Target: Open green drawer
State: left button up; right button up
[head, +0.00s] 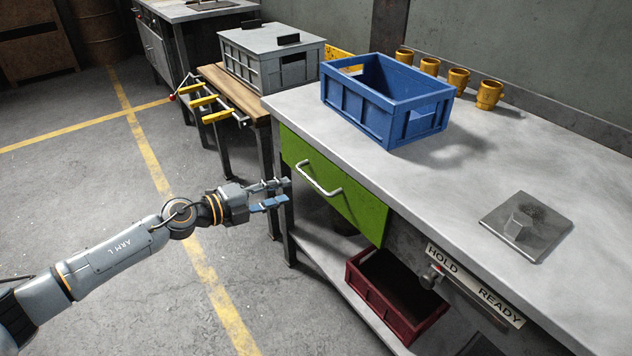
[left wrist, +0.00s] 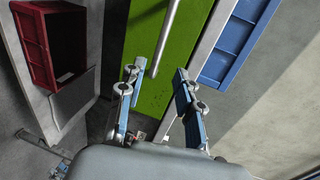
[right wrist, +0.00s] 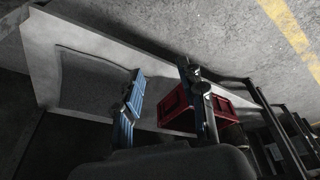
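The green drawer (head: 332,190) is under the left end of the grey workbench top and looks shut. Its pale bar handle (head: 318,179) runs across its front. My left gripper (head: 277,193) is to the left of the drawer front, apart from the handle, with its fingers apart and empty. In the left wrist view the green drawer (left wrist: 160,60) and its handle (left wrist: 165,40) show ahead, between and beyond the two open fingertips (left wrist: 157,75). My right gripper (right wrist: 160,75) shows only in the right wrist view, with fingers apart and nothing between them, facing the lower shelf.
A blue crate (head: 385,105) stands on the workbench (head: 480,150), with several yellow cups (head: 458,82) behind it. A red crate (head: 375,305) sits on the lower shelf (head: 325,262). A HOLD/READY sign (head: 473,286) is right of the drawer.

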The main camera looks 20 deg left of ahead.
aim_at(314, 181)
pick_arm(q)
jog(key=x, duration=0.6)
jog(key=shift+w+d, duration=0.1)
jog(key=x, duration=0.4)
jog(key=shift+w+b, duration=0.1)
jog(key=shift+b, duration=0.3)
pick_arm(e)
jog(key=shift+v, duration=1.15)
jog(key=shift+w+d, duration=0.1)
jog(key=shift+w, duration=0.05)
pick_arm(q)
grip_shut()
jog(key=shift+f, duration=0.1)
